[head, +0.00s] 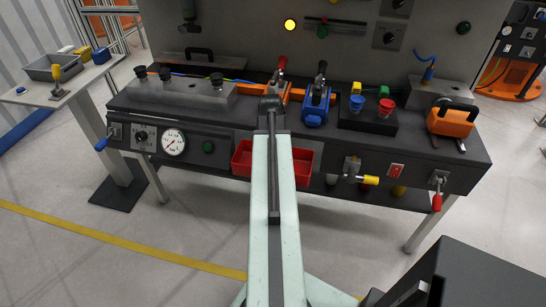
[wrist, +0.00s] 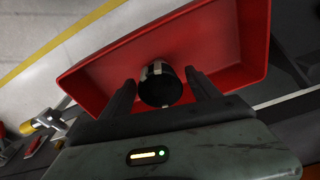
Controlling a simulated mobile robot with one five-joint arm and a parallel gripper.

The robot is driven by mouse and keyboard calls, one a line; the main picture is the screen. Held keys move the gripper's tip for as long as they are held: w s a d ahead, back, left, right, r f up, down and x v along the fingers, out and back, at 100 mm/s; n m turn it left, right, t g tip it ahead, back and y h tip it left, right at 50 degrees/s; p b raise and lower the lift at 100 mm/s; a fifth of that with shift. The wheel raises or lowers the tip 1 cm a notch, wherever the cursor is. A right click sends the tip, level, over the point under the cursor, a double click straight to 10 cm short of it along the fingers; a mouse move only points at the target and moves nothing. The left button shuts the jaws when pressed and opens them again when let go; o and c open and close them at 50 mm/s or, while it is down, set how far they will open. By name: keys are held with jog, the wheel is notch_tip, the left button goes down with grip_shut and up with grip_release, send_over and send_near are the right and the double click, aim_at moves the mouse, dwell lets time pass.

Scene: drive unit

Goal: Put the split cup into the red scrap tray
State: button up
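The red scrap tray (head: 303,166) hangs at the bench's front edge, its middle hidden behind my arm in the head view. In the wrist view the tray (wrist: 225,45) fills the upper middle. The split cup (wrist: 160,85), dark inside with a pale metallic band on its far side, shows against the tray floor, within the tray's outline. My gripper (wrist: 160,82) is above the tray with its two fingers apart, one on each side of the cup. A gap shows between each finger and the cup. Whether the cup rests on the tray floor is hard to tell.
An orange clamp (head: 450,120) is at right. A gauge (head: 174,142) and a yellow-handled valve (head: 360,175) are on the front panel. A grey tray (head: 55,66) sits on the left table.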

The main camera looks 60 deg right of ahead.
jog(key=shift+r, duration=0.1)
notch_tip(320, 180, up, 12)
jog(key=a+p, duration=0.1)
jog(key=p, duration=1.1)
jog(key=shift+a, duration=0.25)
jog(key=shift+s, duration=0.1)
jog(key=w+a+n+y, duration=0.1)
jog(key=w+a+n, duration=0.3)
jog(key=w+a, duration=0.6)
jog(key=w+a+n, duration=0.5)
jog(key=w+a, duration=0.3)
jog(key=a, duration=0.5)
jog(key=w+a+n, duration=0.2)
jog(key=a+n, duration=0.2)
jog(key=a, duration=0.9)
jog(key=w+a+n, duration=0.2)
jog(key=a+n, duration=0.1)
jog(key=a, duration=1.1)
jog(key=shift+n, duration=0.4)
